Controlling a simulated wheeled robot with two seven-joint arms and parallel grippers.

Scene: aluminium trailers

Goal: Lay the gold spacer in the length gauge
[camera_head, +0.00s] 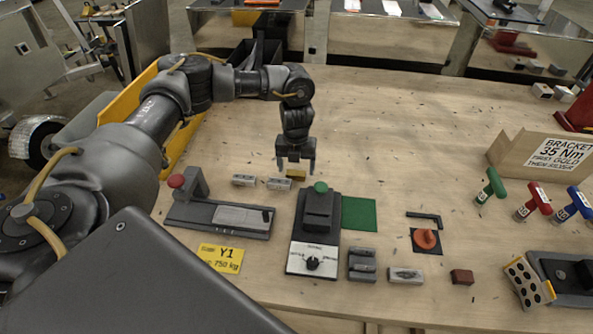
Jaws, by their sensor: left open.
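My left gripper (296,170) points down with its two fingers apart, over the back middle of the bench. A small gold-toned block (296,174), which looks like the gold spacer, shows between and just behind the fingertips; I cannot tell whether they touch it. Two silver blocks lie close by, one at the left (243,180) and one just in front of the gripper (279,184). A grey fixture with a red knob and a pale flat plate (240,216) stands front left; it may be the length gauge, and no spacer shows on it. My right gripper is out of view.
A dark device with a green button (320,205) and a dial stands right in front of the gripper. A green mat (358,213) lies beside it. The bench behind is mostly clear.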

